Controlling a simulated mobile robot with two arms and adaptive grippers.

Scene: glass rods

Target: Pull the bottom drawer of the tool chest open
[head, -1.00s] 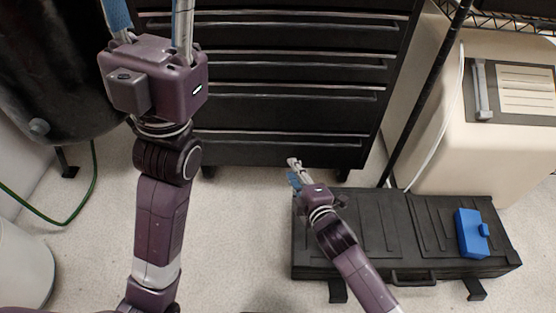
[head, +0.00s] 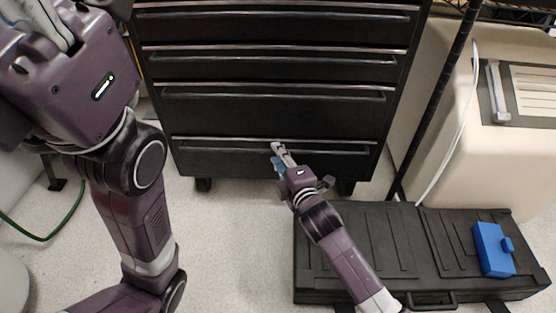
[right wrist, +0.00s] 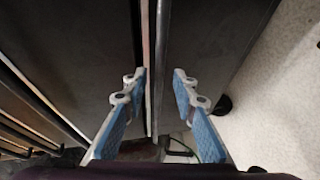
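The black tool chest (head: 270,70) stands ahead with its drawers stacked. Its bottom drawer (head: 225,162) looks shut, with a long silver bar handle (head: 215,149) across its upper part. My right gripper (head: 278,150) is at the middle of this handle in the head view. In the right wrist view my right gripper (right wrist: 160,75) is open, with the handle (right wrist: 158,60) running between its blue-padded fingers; neither finger clearly presses on it. My left gripper (head: 45,20) is at the top left, partly cut off, so its opening cannot be told.
A black case (head: 360,240) lies on the floor at the right, with a blue box (head: 494,250) on it. A beige cabinet (head: 540,130) and a black pole (head: 440,100) stand right of the chest. The floor (head: 235,240) before the chest is clear left of my right arm.

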